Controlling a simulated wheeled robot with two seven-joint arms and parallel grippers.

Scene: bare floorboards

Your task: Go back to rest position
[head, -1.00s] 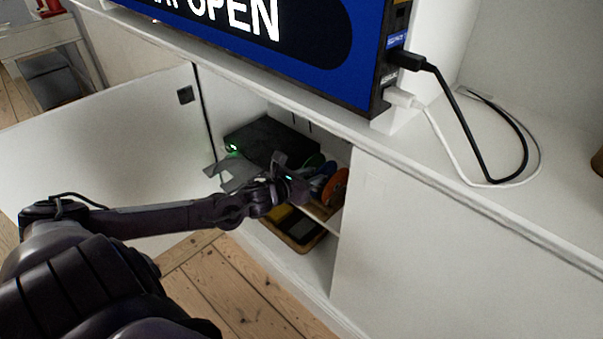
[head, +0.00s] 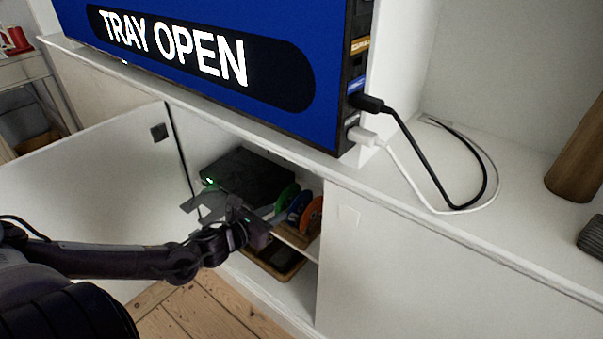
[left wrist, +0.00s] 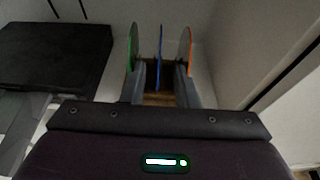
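My left gripper (head: 262,226) is in front of the open cabinet, just outside the shelf. In the left wrist view its two fingers (left wrist: 159,82) are apart with nothing held between them. Beyond the fingertips, green (left wrist: 132,48), blue (left wrist: 160,55) and orange (left wrist: 185,48) discs stand upright on the shelf. The discs also show in the head view, the orange one (head: 312,216) farthest right. My right gripper is in neither view.
A black player (head: 248,176) with a green light sits on the shelf, its grey tray (head: 204,200) out. The cabinet door (head: 90,165) stands open at left. A blue screen reading "TRAY OPEN" (head: 230,100) stands on top, with black and white cables (head: 440,190). Floorboards below are clear.

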